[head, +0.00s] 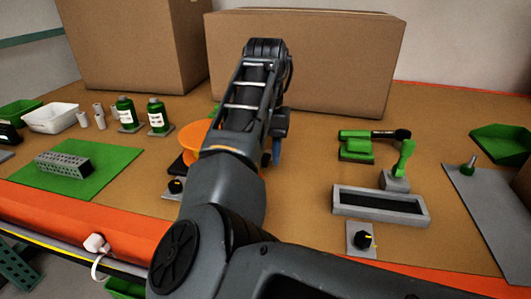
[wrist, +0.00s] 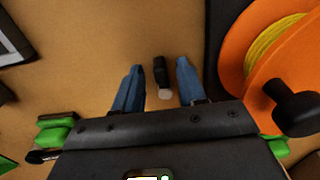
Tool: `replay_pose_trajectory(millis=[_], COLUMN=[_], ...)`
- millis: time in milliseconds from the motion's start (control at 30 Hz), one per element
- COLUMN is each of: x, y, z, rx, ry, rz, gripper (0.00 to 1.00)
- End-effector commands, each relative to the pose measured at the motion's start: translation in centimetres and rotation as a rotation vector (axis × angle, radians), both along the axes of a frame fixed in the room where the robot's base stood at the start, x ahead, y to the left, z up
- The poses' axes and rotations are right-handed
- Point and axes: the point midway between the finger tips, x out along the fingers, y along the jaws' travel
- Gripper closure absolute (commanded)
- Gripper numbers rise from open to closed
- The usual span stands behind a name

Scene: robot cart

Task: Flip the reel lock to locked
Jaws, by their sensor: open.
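The orange reel (wrist: 250,45) with yellow line wound on it fills the upper right of the wrist view, with a black knob (wrist: 297,107) in front of it. In the head view the reel (head: 196,136) is partly hidden behind my arm. A small black lever (wrist: 160,70) with a light round end, likely the reel lock, lies left of the reel. My gripper (wrist: 158,77) is open, its blue fingers on either side of the lever in the picture, with no visible contact. The head view barely shows my fingers (head: 277,150); the lever is hidden there.
A green clamp-like item (head: 357,147), a green lever on a grey block (head: 396,181), a grey tray (head: 380,190) and a black knob on a plate (head: 362,240) stand right of my arm. Green bottles (head: 157,115) stand left. Large cardboard boxes (head: 330,60) close off the back.

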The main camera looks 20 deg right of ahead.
Motion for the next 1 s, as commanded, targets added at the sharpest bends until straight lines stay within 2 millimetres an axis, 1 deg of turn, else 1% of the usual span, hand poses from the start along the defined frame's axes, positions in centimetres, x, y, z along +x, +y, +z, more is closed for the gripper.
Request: replay_pose_trajectory(millis=[200,600,633,1000], x=[0.01,0.01,0.01,0.03], y=[0.01,-0.01,-0.01,0.03], z=[-0.02,0.01,0.01,0.12], rx=[-0.001,-0.001,-0.001,-0.001], ry=[-0.001,-0.001,-0.001,0.000], rz=[0.000,0.000,0.000,-0.017], gripper=[0.61,0.99,1.00,1.00])
